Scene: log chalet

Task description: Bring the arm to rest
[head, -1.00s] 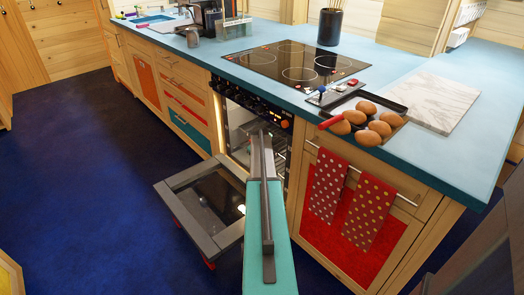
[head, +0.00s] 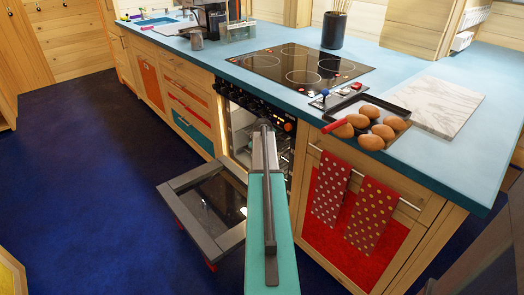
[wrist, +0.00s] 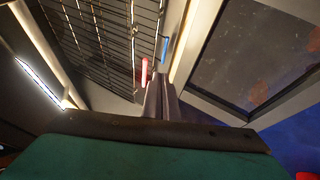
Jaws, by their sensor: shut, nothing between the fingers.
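My gripper (wrist: 163,80) shows in the wrist view with its two dark fingers shut together and nothing between them. In the head view my teal arm reaches forward to the open oven (head: 236,128), and the arm hides the fingers there. The wrist view shows a wire rack (wrist: 95,35) on the left and the lowered oven door (wrist: 240,50) on the right. A small red piece (wrist: 144,72) and a small blue piece (wrist: 165,48) show just beyond the fingertips; I cannot tell whether the fingers touch anything.
The oven door (head: 228,242) hangs open low, left of my arm. Above stands the blue counter (head: 428,168) with a hob (head: 300,66), a pan of eggs (head: 405,103) and a marble board (head: 440,103). Towels (head: 330,190) hang at right. The blue floor (head: 80,190) at left is clear.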

